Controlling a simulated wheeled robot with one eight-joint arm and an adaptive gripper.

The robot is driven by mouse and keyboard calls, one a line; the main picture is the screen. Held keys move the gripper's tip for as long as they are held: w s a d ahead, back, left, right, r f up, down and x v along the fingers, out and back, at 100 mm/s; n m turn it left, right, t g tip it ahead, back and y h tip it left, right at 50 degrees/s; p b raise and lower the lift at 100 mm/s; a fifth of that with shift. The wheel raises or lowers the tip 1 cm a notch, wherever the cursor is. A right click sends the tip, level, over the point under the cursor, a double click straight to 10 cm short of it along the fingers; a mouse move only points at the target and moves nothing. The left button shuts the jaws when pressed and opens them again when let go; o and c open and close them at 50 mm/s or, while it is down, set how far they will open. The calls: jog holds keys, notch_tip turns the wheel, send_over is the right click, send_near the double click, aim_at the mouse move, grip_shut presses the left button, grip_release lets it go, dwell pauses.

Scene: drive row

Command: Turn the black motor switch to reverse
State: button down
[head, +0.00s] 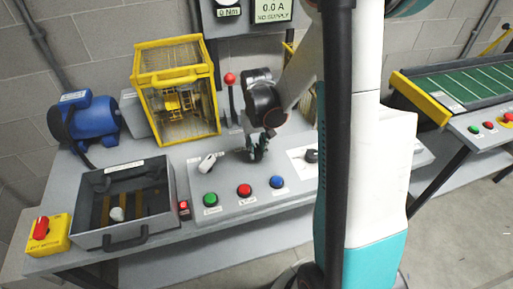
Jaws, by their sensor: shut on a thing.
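My gripper (257,148) reaches down to the grey control panel (222,181), between a white switch (207,162) on its left and a black knob (311,156) on a white plate on its right. Its fingers are shut on a dark control on the panel, which I take to be the black motor switch. The fingers hide nearly all of this switch, so its pointing direction cannot be read. Small labels beside it are too small to read.
Green (210,199), red (244,190) and blue (277,182) buttons line the panel's front. Behind stand a red-knobbed lever (230,79), a yellow cage (175,90) and a blue motor (90,118). A grey tray (96,240) is at left. My arm covers the panel's right part.

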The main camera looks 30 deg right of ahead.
aim_at(256, 149)
jog(key=m, duration=0.4)
jog(key=shift+m, duration=2.1)
jog(key=c, duration=1.4)
grip_release()
notch_tip(256, 149, up, 12)
